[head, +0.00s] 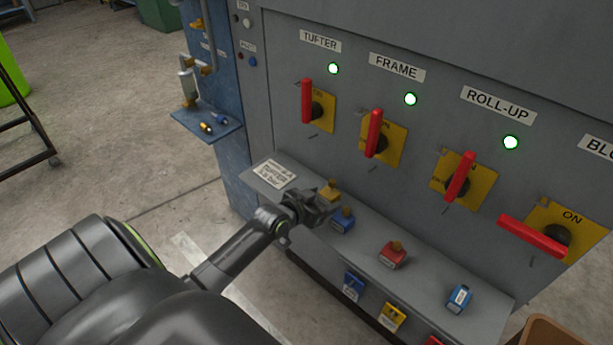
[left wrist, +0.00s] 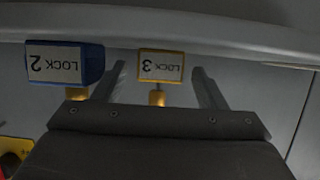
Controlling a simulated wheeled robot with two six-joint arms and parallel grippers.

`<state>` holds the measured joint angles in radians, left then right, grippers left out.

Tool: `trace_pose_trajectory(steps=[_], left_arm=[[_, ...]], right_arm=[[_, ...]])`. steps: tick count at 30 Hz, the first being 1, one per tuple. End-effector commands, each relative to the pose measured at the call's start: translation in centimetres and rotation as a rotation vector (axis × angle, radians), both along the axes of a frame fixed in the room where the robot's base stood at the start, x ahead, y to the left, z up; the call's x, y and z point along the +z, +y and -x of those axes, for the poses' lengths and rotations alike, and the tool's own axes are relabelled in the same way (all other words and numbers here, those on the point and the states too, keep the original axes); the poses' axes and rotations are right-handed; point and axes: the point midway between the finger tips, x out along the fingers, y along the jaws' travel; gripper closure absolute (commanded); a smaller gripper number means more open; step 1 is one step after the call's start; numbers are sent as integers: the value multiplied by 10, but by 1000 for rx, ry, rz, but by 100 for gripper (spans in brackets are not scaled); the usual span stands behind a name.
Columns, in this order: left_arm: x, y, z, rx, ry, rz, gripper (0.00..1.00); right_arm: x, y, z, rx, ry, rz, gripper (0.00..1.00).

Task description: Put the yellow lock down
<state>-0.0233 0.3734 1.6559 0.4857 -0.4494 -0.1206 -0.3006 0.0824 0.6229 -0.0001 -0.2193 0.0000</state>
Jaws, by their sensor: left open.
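A yellow lock (head: 330,189) is on the grey ledge (head: 425,281) of the panel, beside a blue lock (head: 342,219). In the left wrist view the yellow lock (left wrist: 160,66) reads "LOCK 3" upside down, and the blue lock (left wrist: 64,64) reads "LOCK 2". My left gripper (head: 316,203) is at the yellow lock and partly covers it in the head view. In the left wrist view its fingers (left wrist: 160,86) are open, one on each side of the yellow lock, with visible gaps. My right gripper is not in view.
A red lock (head: 393,254) and another blue lock (head: 459,298) are farther right on the ledge. Blue, yellow (head: 393,318) and red items show on the front below it. Red switch handles (head: 459,177) stand out above. A small blue shelf (head: 207,124) is at left.

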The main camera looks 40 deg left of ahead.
Motion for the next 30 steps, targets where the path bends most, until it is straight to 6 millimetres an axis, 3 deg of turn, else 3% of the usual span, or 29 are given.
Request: trace_pose_trajectory(steps=[9, 15, 21, 30], left_arm=[[25, 5, 61, -1, 2, -3, 35], [37, 7, 88, -1, 1, -2, 35], [41, 8, 99, -1, 0, -1, 35], [41, 8, 99, -1, 0, 0, 35]], right_arm=[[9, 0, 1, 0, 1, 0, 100], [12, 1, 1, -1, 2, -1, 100], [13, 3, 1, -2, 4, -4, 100], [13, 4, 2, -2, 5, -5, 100]])
